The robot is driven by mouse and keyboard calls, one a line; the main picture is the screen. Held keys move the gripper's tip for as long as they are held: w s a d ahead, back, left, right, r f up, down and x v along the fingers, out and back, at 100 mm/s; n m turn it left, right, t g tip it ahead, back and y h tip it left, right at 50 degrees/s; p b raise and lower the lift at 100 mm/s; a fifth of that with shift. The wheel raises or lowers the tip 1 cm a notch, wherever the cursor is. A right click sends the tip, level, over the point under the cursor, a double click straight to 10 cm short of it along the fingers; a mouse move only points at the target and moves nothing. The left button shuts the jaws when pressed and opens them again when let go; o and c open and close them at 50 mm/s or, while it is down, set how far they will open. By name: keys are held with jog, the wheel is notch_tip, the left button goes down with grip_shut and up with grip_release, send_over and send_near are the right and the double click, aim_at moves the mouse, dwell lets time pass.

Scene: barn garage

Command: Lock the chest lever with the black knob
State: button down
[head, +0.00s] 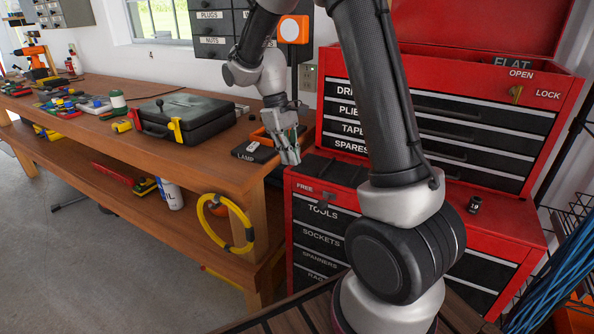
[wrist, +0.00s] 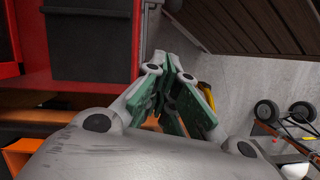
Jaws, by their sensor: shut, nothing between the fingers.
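The red tool chest (head: 553,100) stands at the right in the head view. A brass-coloured lever (head: 516,93) sits on its upper front between the words OPEN and LOCK, pointing up. Its knob is too small to make out. A small dark lever or catch (head: 325,197) shows near the word FREE on the lower chest (head: 296,215); part of that front is behind my arm. My gripper (head: 290,150) is shut and empty near the bench's right end, left of the chest and well away from the brass lever. Its fingertips meet in the wrist view (wrist: 170,62).
My arm crosses in front of the chest. The wooden bench (head: 190,150) at left holds a black case (head: 180,118), a lamp switch box (head: 255,151) and tools. A yellow hose (head: 205,225) hangs on its end. A small black object (head: 474,204) lies on the lower chest's top.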

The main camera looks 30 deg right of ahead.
aim_at(325, 202)
jog(key=x, duration=0.9)
jog(key=shift+d+r, duration=0.1)
jog(key=shift+s+d, duration=0.25)
jog(key=shift+s, duration=0.35)
jog(key=shift+s+d, duration=0.25)
jog(key=shift+s, duration=0.35)
jog(key=shift+s+d+f, duration=0.25)
jog(key=shift+s+f, duration=0.1)
jog(key=shift+s, duration=0.3)
